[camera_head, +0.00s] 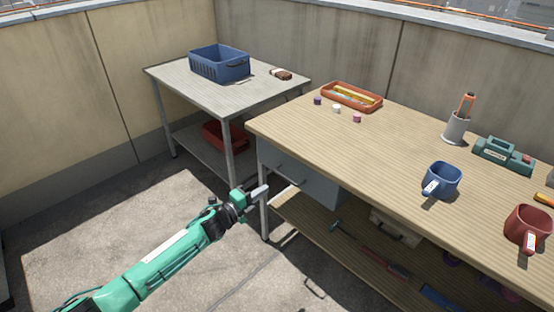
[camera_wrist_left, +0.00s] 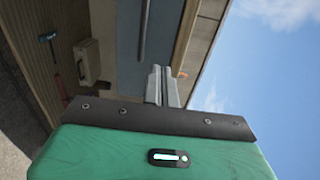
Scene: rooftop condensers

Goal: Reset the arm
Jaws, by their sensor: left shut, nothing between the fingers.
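My left arm is green and reaches in from the lower left in the head view. Its gripper (camera_head: 260,191) is shut and empty, in front of the left end of the wooden workbench (camera_head: 400,140), below the level of its top. In the left wrist view the closed fingers (camera_wrist_left: 160,86) point toward the bench's grey drawer unit (camera_wrist_left: 165,35). I cannot tell whether they touch it. The drawer unit also shows in the head view (camera_head: 300,180), under the bench top. My right gripper is not in view.
The bench holds an orange tray (camera_head: 352,96), small blocks, a grey cup (camera_head: 455,130), a green case (camera_head: 502,153), a blue mug (camera_head: 441,180) and a red mug (camera_head: 528,228). A side table (camera_head: 190,80) holds a blue crate (camera_head: 219,64). Open floor (camera_head: 120,220) lies left.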

